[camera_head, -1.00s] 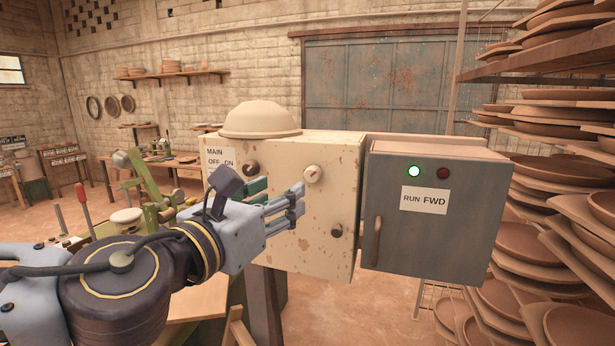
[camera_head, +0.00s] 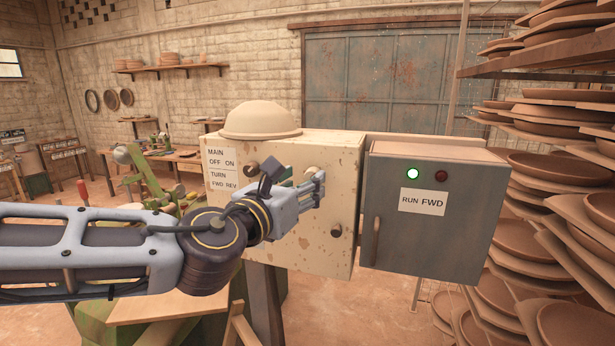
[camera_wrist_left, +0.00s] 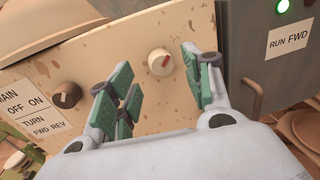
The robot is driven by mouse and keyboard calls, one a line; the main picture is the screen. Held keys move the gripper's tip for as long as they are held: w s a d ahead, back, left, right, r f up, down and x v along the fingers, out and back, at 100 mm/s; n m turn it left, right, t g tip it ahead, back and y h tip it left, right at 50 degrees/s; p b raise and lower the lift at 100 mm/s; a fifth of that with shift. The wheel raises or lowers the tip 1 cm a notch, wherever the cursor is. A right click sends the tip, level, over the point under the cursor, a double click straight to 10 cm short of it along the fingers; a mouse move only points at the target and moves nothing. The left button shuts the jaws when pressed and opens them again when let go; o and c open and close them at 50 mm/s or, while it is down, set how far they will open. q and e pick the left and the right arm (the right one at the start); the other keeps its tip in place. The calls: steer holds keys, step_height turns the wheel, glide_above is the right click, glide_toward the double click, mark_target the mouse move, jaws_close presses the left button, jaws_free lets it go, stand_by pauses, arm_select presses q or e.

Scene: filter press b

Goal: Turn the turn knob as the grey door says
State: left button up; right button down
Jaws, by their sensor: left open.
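The cream box (camera_head: 300,250) has a label (camera_head: 219,169) reading "MAIN OFF ON, TURN FWD REV".
A lit green lamp (camera_head: 412,174) and a dark red lamp (camera_head: 441,176) are above the sign. The door handle (camera_head: 376,238) sticks out at its left edge. Racks of clay plates (camera_head: 560,215) stand at right. A rounded cream dome (camera_head: 260,120) tops the box.

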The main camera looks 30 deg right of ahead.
mark_target(308, 179)
arm_select(q)
steer(key=shift+p+x, duration=0.4)
steer(key=shift+x, duration=1.15)
steer(key=shift+c, duration=0.3)
steer(key=c, duration=1)
